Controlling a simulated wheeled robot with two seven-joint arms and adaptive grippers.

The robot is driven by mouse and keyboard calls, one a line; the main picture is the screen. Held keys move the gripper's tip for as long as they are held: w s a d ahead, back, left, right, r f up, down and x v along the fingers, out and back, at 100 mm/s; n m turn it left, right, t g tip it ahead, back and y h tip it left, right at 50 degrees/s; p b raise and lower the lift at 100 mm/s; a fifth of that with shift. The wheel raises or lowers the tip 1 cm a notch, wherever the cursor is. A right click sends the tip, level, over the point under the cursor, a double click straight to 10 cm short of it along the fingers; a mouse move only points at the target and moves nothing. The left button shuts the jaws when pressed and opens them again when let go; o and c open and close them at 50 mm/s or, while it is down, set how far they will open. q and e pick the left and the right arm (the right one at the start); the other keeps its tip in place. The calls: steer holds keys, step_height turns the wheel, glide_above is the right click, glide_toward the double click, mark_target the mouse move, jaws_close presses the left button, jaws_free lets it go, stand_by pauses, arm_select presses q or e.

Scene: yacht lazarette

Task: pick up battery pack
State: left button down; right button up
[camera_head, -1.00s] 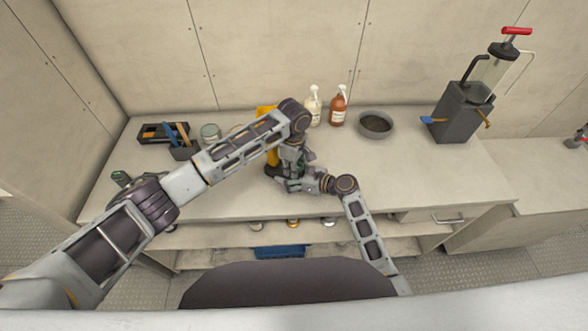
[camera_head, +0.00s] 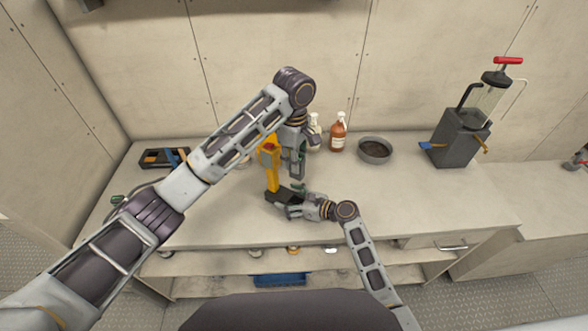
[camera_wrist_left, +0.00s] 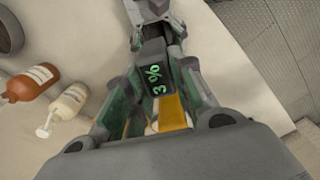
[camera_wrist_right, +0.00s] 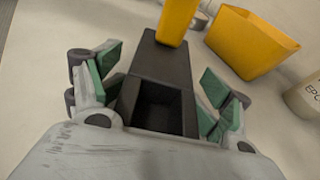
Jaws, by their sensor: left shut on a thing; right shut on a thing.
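A yellow tool (camera_head: 271,168) with a dark foot (camera_head: 281,195) stands upright on the bench. My right gripper (camera_head: 289,198) is shut on the foot; in the right wrist view, an empty rectangular cavity in the foot (camera_wrist_right: 160,105) faces the palm, and the yellow handle rises behind it. My left gripper (camera_head: 298,174) is above the right one, just right of the tool. It is shut on a dark battery pack showing green "3 %" (camera_wrist_left: 155,78), held clear of the foot. The pack is mostly hidden by the fingers in the head view.
A brown bottle (camera_head: 338,133), a pale bottle (camera_head: 315,126) and a grey bowl (camera_head: 374,150) stand behind. A grey pump unit (camera_head: 462,138) is farther right. A dark tray (camera_head: 163,158) lies at the left. A yellow bin (camera_wrist_right: 250,42) is near the tool. The bench's right front is clear.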

stand_by(0.3)
stand_by(0.4)
steer(key=o, duration=1.2)
steer(key=shift+o, duration=0.2)
steer(key=shift+s+d, duration=0.1)
steer(key=shift+v, duration=5.9)
